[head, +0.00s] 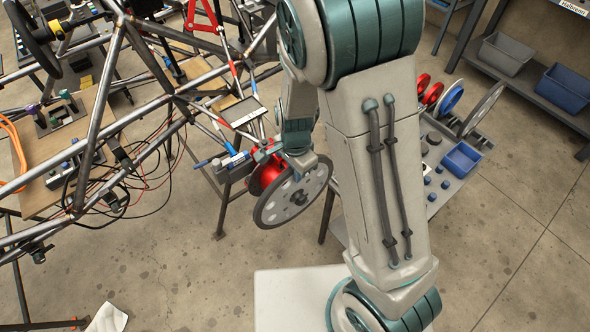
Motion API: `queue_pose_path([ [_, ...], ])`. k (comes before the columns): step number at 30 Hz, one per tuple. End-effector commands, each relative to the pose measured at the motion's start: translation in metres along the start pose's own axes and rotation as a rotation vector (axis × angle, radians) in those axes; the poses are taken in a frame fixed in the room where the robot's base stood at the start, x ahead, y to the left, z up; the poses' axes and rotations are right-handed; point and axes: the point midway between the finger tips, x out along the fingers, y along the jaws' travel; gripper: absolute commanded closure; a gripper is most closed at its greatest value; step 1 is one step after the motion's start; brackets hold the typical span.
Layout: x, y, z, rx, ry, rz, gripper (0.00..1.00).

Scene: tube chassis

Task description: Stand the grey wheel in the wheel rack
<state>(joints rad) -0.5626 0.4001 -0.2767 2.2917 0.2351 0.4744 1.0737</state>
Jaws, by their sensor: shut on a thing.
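A grey wheel (293,197) with a ring of holes and a dark hub hangs tilted in the middle of the head view. The exact finger contact is small and partly hidden. A red round part (264,174) shows close behind the wheel; I cannot tell whether they touch. The wheel rack (455,128) is at the right, beyond my arm. Two red wheels (432,93), a blue wheel (451,98) and a large thin grey disc (483,109) stand upright along it.
A blue bin (461,159) and small dark parts sit on the bench by the rack. A tube chassis (120,130) with loose cables fills the left. Shelf bins (506,53) stand at the upper right. The floor at the lower right is clear.

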Motion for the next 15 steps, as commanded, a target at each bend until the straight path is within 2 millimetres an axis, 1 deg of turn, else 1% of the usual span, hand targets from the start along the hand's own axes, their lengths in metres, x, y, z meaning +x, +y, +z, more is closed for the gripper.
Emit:
queue_pose_path([
  [11,-0.0007,0.0001,-0.0001,0.000,0.000,-0.001,1.00],
  [15,-0.0010,0.0031,-0.0001,0.000,0.000,-0.002,1.00],
])
